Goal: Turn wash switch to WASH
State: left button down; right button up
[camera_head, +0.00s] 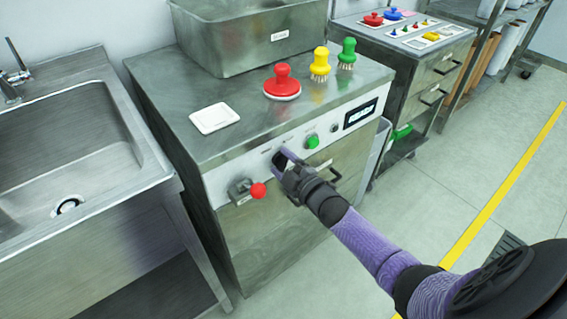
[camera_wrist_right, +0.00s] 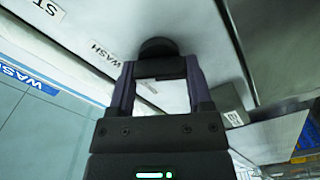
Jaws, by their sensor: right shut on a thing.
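The wash switch (camera_wrist_right: 158,47) is a black round knob with a bar handle on the white panel (camera_head: 222,182) of the steel cabinet. My right gripper (camera_head: 281,160) reaches the panel from the lower right and hides most of the switch in the head view. In the right wrist view my right gripper (camera_wrist_right: 160,75) has one finger on each side of the knob's bar and is shut on it. A WASH label (camera_wrist_right: 102,50) sits left of the knob there. Which position the switch points to, I cannot tell. My left gripper is not in view.
A red-ball lever (camera_head: 257,190) sticks out left of my gripper, and a green button (camera_head: 312,141) and display (camera_head: 360,113) are to the right. Brushes and a steel tub (camera_head: 250,35) stand on the cabinet top. A sink (camera_head: 75,150) is at left.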

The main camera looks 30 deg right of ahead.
jog(key=o, duration=0.9)
jog(key=shift+f, duration=0.1)
jog(key=shift+c, duration=0.2)
jog(key=o, duration=0.4)
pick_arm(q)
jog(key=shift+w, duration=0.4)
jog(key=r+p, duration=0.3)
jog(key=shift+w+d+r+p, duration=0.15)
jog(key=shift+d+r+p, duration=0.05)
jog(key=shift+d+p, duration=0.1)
pick_arm(e)
jog(key=s, duration=1)
jog(key=shift+d, duration=0.35)
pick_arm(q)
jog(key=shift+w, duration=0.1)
